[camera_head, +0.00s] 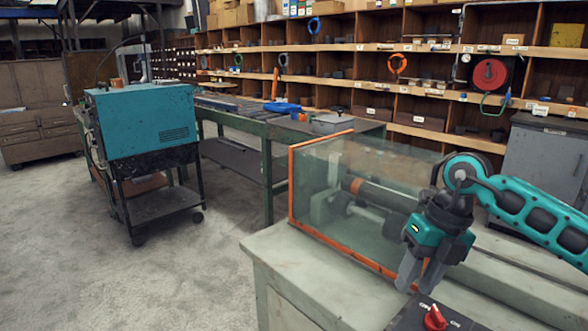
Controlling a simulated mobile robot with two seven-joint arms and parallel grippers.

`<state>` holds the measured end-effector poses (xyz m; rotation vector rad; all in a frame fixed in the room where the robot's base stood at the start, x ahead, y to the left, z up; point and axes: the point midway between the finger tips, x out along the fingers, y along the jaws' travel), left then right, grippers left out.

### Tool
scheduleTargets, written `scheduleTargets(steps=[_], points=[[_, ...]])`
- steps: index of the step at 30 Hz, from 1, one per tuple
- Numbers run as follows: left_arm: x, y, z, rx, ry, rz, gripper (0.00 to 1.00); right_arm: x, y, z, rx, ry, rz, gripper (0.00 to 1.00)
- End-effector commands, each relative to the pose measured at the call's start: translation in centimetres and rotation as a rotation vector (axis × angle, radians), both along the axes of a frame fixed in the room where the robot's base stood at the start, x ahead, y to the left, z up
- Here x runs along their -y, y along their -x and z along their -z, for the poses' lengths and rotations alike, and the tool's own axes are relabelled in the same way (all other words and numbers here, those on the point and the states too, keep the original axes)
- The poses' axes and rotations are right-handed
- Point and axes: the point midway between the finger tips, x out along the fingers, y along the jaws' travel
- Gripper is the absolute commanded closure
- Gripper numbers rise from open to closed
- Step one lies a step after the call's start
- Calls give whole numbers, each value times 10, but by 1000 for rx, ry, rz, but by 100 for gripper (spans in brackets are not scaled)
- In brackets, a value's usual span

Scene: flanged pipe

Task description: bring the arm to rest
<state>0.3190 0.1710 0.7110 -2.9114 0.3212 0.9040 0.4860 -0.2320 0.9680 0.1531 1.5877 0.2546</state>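My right arm (535,215), teal and grey, reaches in from the right edge. Its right gripper (416,287) points down in front of the glass guard's near corner, above the black control panel (460,322). Its two grey fingers stand apart with nothing seen between them, so it looks open and empty. A dark pipe (388,196) with an orange-brown band lies behind the glass guard (335,165); the gripper hides part of it. My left gripper is not in view.
The orange-framed guard stands on a pale green machine bench (290,255). A red knob (435,318) sits on the panel just below the gripper. A teal cabinet on a cart (145,120) and a green workbench (270,135) stand behind left. Wooden shelves (420,70) line the back. The left floor is clear.

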Motion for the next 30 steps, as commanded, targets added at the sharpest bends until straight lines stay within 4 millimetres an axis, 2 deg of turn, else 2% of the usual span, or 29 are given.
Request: scheduleTargets(steps=[1,3,6,9,13,16,18,20,22,26,29,30], points=[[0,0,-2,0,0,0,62,-35,11,15,-26,-130,-48,62],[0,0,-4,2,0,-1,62,-82,25,25,-49,-334,-88,62],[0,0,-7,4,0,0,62,-140,46,25,-82,-631,-91,62],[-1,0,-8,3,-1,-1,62,-182,60,14,-114,-918,-25,62],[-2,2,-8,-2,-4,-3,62,-212,66,-7,-154,-1259,158,62],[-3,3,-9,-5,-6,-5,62,-215,60,-16,-183,-1479,374,62],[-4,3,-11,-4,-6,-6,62,-208,52,-16,-202,-1603,558,62],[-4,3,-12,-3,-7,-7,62,-197,45,-9,-219,-1686,735,62],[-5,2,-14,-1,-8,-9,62,-179,39,7,-237,-1753,961,62],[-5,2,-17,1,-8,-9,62,-139,40,58,-282,-1777,1420,62],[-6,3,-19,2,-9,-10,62,-107,59,112,-327,-1705,1785,62],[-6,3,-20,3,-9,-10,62,-96,72,133,-347,-1656,1922,62]])
